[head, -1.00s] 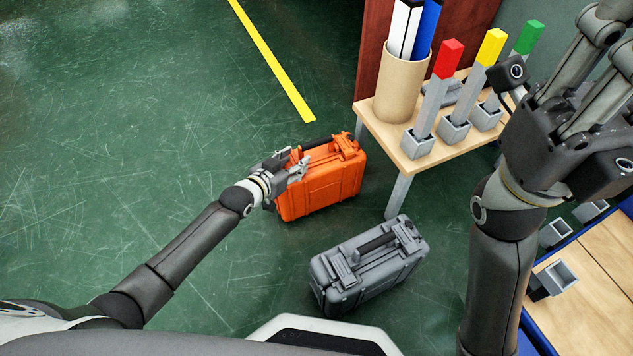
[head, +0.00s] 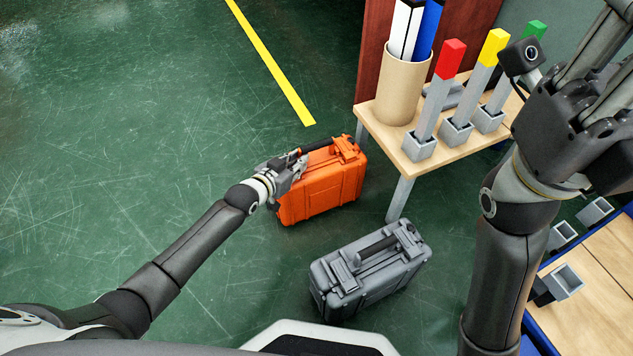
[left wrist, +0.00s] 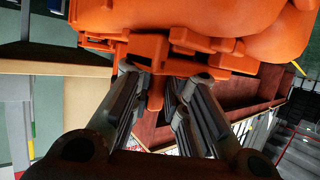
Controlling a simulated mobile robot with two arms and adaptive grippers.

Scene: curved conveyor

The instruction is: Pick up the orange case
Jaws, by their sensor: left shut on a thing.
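The orange case (head: 322,191) stands on the green floor in front of the wooden table, its black handle on top. My left gripper (head: 292,166) is at the left end of the case's top and is shut on it. In the left wrist view the orange case (left wrist: 190,25) fills the top, and the fingers of my left gripper (left wrist: 156,92) close around a narrow orange part of it. The exact part held is hard to tell. My right gripper (head: 580,120) is raised at the upper right, away from the case; its fingertips are not clearly seen.
A grey case (head: 370,269) stands on the floor just in front. The wooden table (head: 408,150) behind holds a cardboard tube (head: 402,90) and red, yellow and green-topped posts. A blue-edged table (head: 590,290) is at the lower right. The floor to the left is clear.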

